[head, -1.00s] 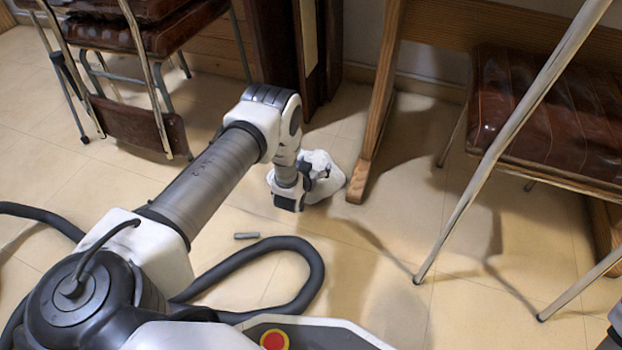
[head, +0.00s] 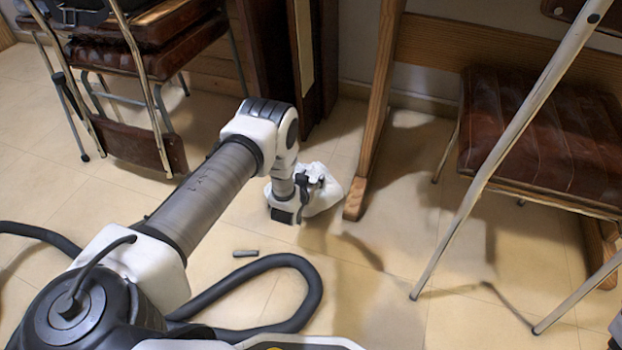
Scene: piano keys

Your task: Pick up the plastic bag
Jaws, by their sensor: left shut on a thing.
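The white plastic bag (head: 327,193) is on or just above the floor, beside the foot of a wooden post; I cannot tell if it touches the floor. My left gripper (head: 309,196) is at the bag's left side and shut on it. The gripper and wrist hide part of the bag. My right gripper is not in view.
A wooden post (head: 375,120) stands right of the bag. A chair with a brown seat (head: 540,140) and metal legs is at the right. Stacked chairs (head: 135,50) stand at the upper left. A small grey piece (head: 246,253) lies on the floor. The middle floor (head: 385,270) is clear.

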